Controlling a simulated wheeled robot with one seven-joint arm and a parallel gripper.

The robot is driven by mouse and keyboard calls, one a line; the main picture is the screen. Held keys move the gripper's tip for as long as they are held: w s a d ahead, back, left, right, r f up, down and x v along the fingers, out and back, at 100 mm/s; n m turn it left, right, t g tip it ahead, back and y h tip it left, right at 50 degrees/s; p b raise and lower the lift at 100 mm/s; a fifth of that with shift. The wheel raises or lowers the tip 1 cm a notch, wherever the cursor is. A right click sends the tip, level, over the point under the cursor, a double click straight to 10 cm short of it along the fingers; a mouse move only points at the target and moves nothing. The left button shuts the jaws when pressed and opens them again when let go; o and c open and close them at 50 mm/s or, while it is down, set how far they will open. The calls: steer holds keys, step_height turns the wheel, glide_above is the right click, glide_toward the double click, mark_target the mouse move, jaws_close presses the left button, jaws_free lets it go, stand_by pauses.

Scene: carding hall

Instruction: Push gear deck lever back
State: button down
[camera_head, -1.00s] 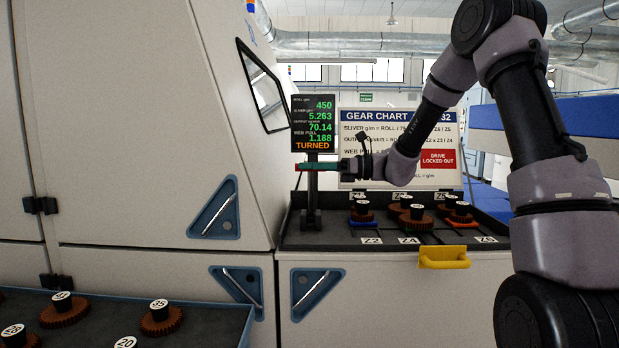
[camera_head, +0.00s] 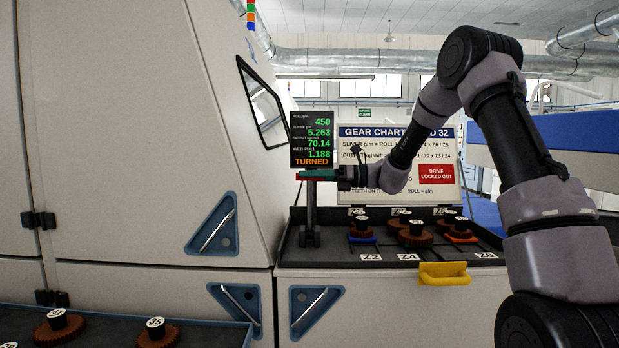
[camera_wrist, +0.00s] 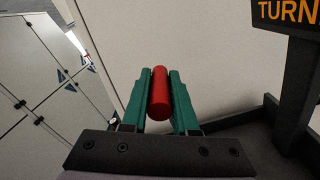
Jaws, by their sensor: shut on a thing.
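The red cylindrical lever handle (camera_wrist: 159,98) sits between the two green fingers of my gripper (camera_wrist: 161,74) in the wrist view. The fingers are shut on it. In the head view my gripper (camera_head: 306,173) reaches left across the front of the display post, just below the screen, and only a little red shows at the fingertips. The rest of the lever is hidden or cannot be told from the dark post. The gear deck (camera_head: 340,255) is a dark tray on the beige cabinet, holding several brown gears (camera_head: 415,238) on black hubs.
The screen (camera_head: 312,140) reads "TURNED". A gear chart board (camera_head: 440,132) with a red "DRIVE LOCKED OUT" label stands behind my arm. A yellow handle (camera_head: 445,280) juts from the deck front. A beige machine (camera_head: 130,130) closes the left side. A tray with gears (camera_head: 190,335) is lower left.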

steer(key=shift+d+f, duration=0.1)
steer(key=shift+f, duration=0.05)
steer(key=c, duration=0.7)
jaws_free()
steer(key=shift+w, duration=0.2)
steer(key=d, duration=1)
steer(key=shift+s+d, duration=0.25)
steer(key=shift+d, duration=0.1)
